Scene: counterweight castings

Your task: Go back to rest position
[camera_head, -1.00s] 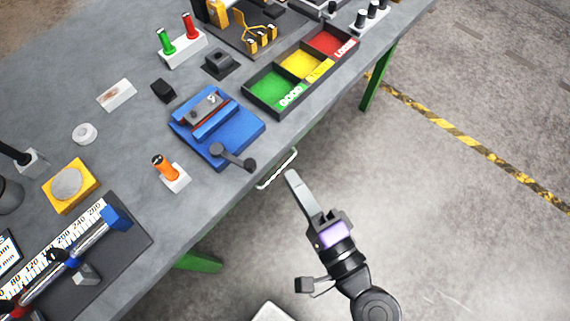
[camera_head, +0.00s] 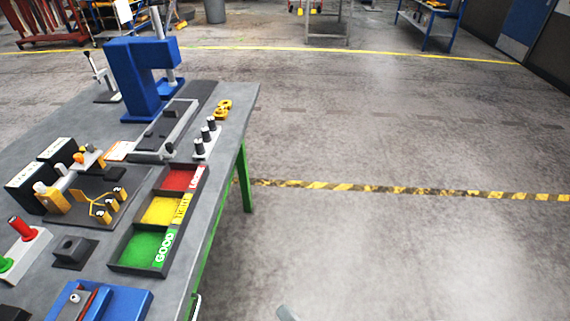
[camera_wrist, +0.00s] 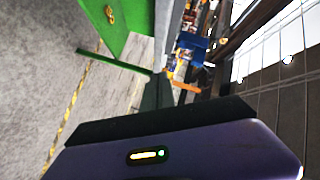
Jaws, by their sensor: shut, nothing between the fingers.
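My gripper shows in the wrist view (camera_wrist: 159,92) as dark fingers brought together, with nothing held between them. The gripper is apart from the bench and touches nothing that I can see. The rest of my arm is outside the head view.
The bench holds a three-part sorting tray (camera_head: 120,262), a blue vise (camera_head: 125,303), a blue press (camera_head: 130,80) and a row of black-knobbed pins (camera_head: 207,135). The floor to the right (camera_head: 400,260) is clear, crossed by a yellow-black strip (camera_head: 400,190).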

